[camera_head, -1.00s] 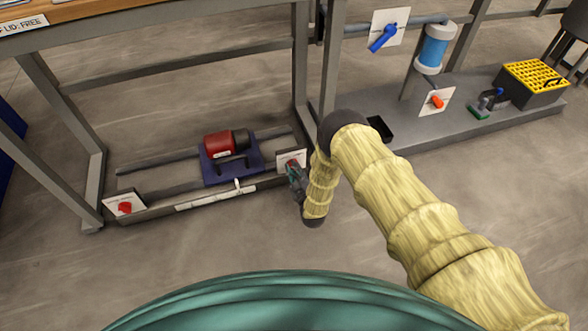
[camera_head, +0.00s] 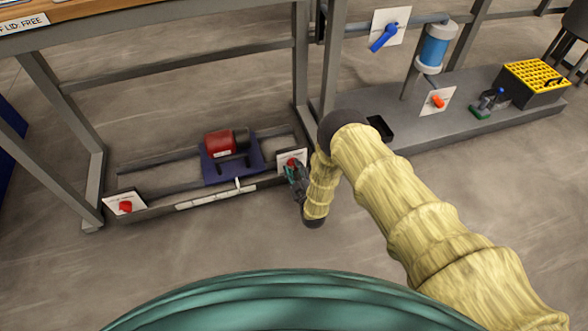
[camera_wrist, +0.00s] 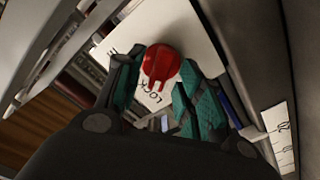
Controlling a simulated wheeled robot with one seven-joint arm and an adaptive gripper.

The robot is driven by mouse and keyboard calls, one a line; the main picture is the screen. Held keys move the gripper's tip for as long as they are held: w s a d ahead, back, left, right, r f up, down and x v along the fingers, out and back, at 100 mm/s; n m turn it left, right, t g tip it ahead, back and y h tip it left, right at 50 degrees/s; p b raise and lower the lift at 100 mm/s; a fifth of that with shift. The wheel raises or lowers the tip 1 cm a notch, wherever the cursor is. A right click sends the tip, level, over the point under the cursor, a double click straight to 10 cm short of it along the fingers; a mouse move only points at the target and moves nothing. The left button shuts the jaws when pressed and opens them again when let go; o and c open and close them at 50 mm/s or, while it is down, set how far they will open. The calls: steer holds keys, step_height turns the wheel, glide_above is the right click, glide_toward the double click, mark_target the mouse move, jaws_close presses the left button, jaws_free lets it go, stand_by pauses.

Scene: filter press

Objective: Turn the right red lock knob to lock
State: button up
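The right red lock knob (camera_head: 291,162) sits on a white plate (camera_head: 299,156) at the right end of the low rail, and part of it is hidden by my gripper (camera_head: 294,173). In the wrist view the red knob (camera_wrist: 162,62) shows between the tips of my gripper (camera_wrist: 160,75). Its two teal-padded fingers stand apart on either side, and I cannot tell whether they touch it. The word LOCK is on the white plate (camera_wrist: 188,30), beside the knob's narrow grip. The left red knob (camera_head: 125,206) sits on its own plate at the rail's left end.
A red motor-like unit (camera_head: 220,143) on a blue base (camera_head: 232,168) stands on the rails between the knobs. A grey table leg (camera_head: 301,60) rises close behind the right plate. A grey platform (camera_head: 430,131) lies to the right. The floor in front is clear.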

steer(key=v, duration=1.1)
steer(key=shift+s, duration=0.25)
steer(key=s+d+f+m+g+h, duration=0.2)
steer(key=s+d+m+g+h, duration=0.25)
steer(key=s+d+g, duration=0.65)
steer(key=s+d+r+m+g, duration=0.2)
steer(key=s+d+r, duration=0.15)
steer(key=s, duration=0.65)
steer(key=s+d+r+m+g, duration=0.2)
steer(key=s+r+m, duration=0.15)
steer(key=s, duration=0.55)
steer(key=s+d+r+m+g, duration=0.1)
steer(key=s+d+r+g, duration=0.2)
steer(key=s, duration=0.7)
step_height(320, 180, up, 34)
steer(key=h+p, duration=0.1)
steer(key=p, duration=3.3)
steer(key=shift+w+a+t, duration=0.15)
steer(key=shift+w+t, duration=0.05)
steer(key=shift+t, duration=0.2)
steer(key=shift+r, duration=0.15)
